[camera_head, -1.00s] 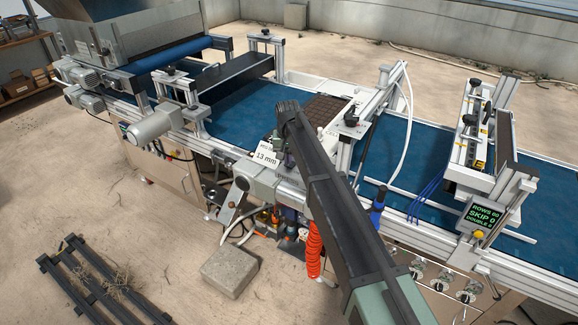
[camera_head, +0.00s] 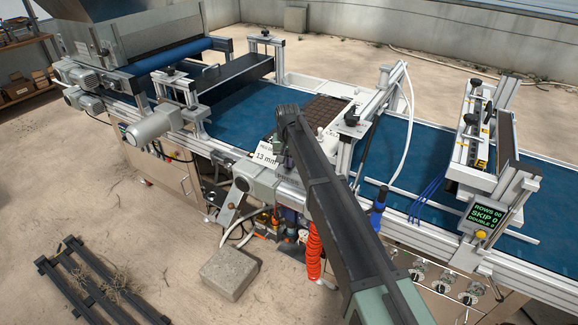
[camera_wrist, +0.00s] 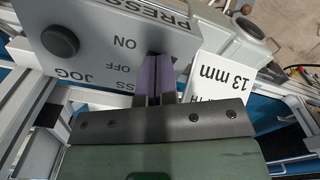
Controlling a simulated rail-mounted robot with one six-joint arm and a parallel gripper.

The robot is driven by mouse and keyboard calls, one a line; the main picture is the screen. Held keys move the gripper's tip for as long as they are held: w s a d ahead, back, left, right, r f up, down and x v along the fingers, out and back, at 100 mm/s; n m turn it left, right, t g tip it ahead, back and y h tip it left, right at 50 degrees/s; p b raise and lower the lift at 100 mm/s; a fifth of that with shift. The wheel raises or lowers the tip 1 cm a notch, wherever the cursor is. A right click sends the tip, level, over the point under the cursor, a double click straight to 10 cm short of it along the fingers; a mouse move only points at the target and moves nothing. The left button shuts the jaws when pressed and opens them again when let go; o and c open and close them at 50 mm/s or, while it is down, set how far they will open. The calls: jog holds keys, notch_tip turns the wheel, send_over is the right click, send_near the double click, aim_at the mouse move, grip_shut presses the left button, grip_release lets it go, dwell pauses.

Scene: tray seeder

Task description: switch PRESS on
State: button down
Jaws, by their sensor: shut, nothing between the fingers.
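The grey PRESS panel (camera_wrist: 105,40) fills the upper left of the wrist view, its lettering upside down. It bears the labels ON, OFF and JOG and a round black knob (camera_wrist: 60,40). My gripper (camera_wrist: 155,62) is shut, with nothing held, and its fingertips are at the panel beside the ON and OFF labels. The fingers cover the spot beside these labels, so I see no switch lever there, and I cannot tell whether they touch one. In the head view my dark arm hides most of the panel.
A white card reading 13 mm (camera_wrist: 222,75) stands right of the fingers. In the head view, a dark cell tray (camera_head: 325,110) lies on the blue belt (camera_head: 240,112) behind my arm. A frame with a white hose (camera_head: 409,100) rises to the right.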

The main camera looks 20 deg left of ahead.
notch_tip(320, 180, up, 7)
jog(key=p, duration=0.7)
jog(key=shift+r, duration=0.15)
jog(key=s+d+m, duration=0.1)
jog(key=s+d, duration=0.8)
jog(key=d, duration=0.5)
jog(key=s+d+m, duration=0.1)
jog(key=s+d, duration=0.9)
jog(key=d, duration=0.3)
jog(key=s+d+m, duration=0.1)
jog(key=s+d, duration=0.9)
jog(key=d, duration=0.4)
jog(key=shift+d, duration=0.35)
